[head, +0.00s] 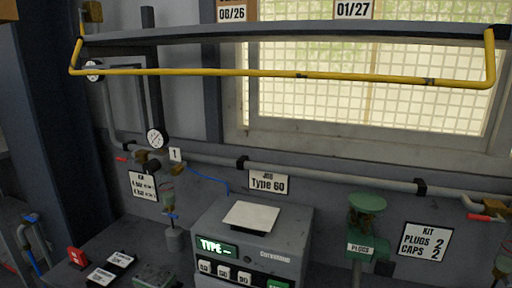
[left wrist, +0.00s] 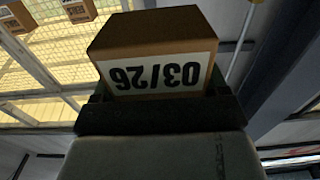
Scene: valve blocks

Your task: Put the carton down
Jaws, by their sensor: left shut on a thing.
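A brown carton (left wrist: 160,48) with a white label reading 03/26, upside down in the left wrist view, is held in my left gripper (left wrist: 157,88). The gripper is shut on it, with dark fingers at the carton's two sides. Its lower end is hidden by the gripper. The head view does not clearly show the left gripper; a brown corner (head: 8,10) at its top left may be the carton, but I cannot tell. My right gripper is in neither view.
A grey shelf (head: 300,34) with a yellow rail (head: 270,73) runs across the top. Cartons labelled 08/26 (head: 232,13) and 01/27 (head: 353,9) stand on it, with a gap between them. Below are a Type display box (head: 285,235), a green stand (head: 367,203) and pipes (head: 330,179).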

